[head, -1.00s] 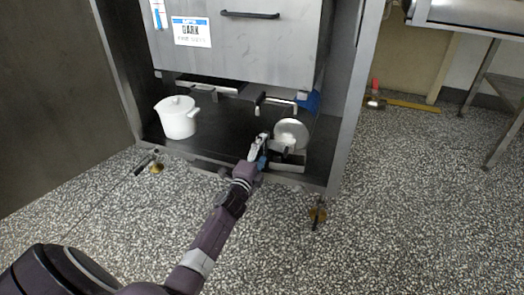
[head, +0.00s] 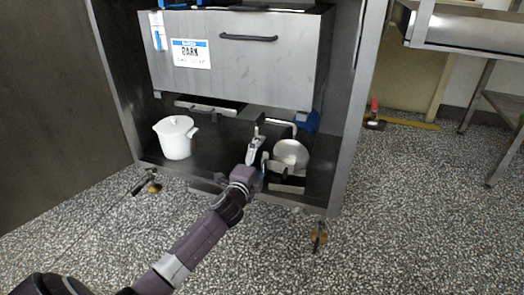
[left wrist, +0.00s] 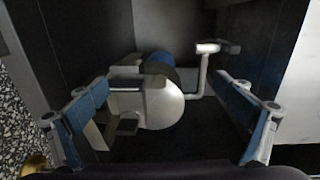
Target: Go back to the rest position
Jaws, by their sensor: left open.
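My left gripper (head: 259,153) reaches in from the lower left to the open lower bay of the metal cabinet. In the left wrist view its two blue-padded fingers (left wrist: 168,112) are spread wide with nothing held between them. Beyond the fingers is a pale round metal part (left wrist: 165,103) with a dark blue cylinder behind it; the round part (head: 290,153) also shows just right of the gripper in the head view. A bent pipe with a handle (left wrist: 203,70) rises beside it. My right gripper is not in view.
A white lidded pot (head: 176,138) stands at the left of the bay. A grey drawer front labelled DARK (head: 240,58) hangs above. Speckled floor (head: 420,220) is clear in front and to the right.

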